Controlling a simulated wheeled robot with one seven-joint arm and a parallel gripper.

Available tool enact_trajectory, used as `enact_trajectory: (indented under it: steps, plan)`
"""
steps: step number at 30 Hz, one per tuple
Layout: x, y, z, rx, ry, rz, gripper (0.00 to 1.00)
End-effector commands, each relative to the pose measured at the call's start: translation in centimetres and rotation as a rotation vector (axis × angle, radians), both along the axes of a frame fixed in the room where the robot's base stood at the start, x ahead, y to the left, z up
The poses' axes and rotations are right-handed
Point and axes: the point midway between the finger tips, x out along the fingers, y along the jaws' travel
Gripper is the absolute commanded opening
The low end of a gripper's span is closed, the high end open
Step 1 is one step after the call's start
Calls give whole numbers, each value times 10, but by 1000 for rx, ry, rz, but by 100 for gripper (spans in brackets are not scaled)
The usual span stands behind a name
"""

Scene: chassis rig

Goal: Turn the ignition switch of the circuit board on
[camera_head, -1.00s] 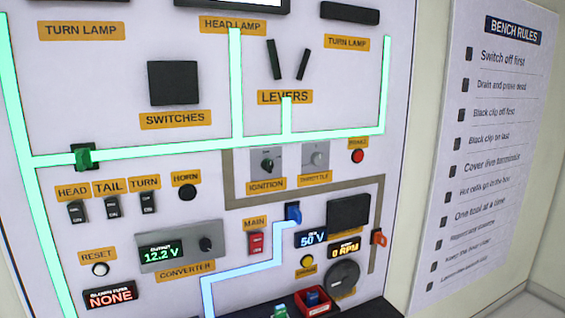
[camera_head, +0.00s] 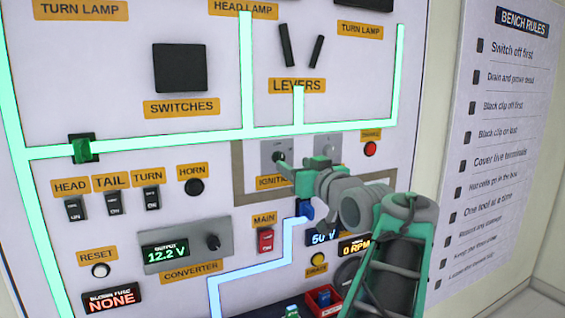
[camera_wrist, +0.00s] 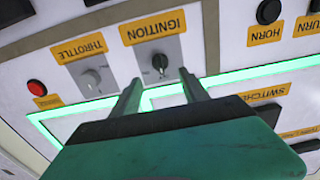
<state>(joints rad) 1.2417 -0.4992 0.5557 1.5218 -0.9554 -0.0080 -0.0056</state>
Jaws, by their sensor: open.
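The ignition switch (camera_wrist: 159,62) is a black knob on a grey plate, beside a yellow IGNITION label, seen upside down in the wrist view. In the head view its plate (camera_head: 268,153) shows, with the knob partly covered by my gripper (camera_head: 296,161). In the wrist view my gripper (camera_wrist: 158,88) is open, its two fingers pointing at the board on either side of the knob's line, with nothing between them. I cannot tell whether the fingertips touch the plate. The circuit board (camera_head: 120,135) is a white upright panel with a lit green line.
The throttle knob (camera_wrist: 92,78) sits close beside the ignition plate, with a red button (camera_wrist: 36,88) beyond it. The main switch (camera_head: 265,240), converter (camera_head: 185,250) and horn button (camera_head: 194,187) are nearby. A bench rules sheet (camera_head: 510,140) hangs at the right.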

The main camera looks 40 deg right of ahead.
Motion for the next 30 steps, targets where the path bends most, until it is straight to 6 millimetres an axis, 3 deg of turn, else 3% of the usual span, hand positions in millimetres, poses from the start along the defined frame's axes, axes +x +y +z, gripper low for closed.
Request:
enact_trajectory:
  steps: [12, 21, 30]
  plan:
    - [67, -18, 1, 2, 4, 3, 52]
    - [71, -19, 0, 0, 3, 0, 52]
    - [71, -19, 0, 0, 4, 0, 28]
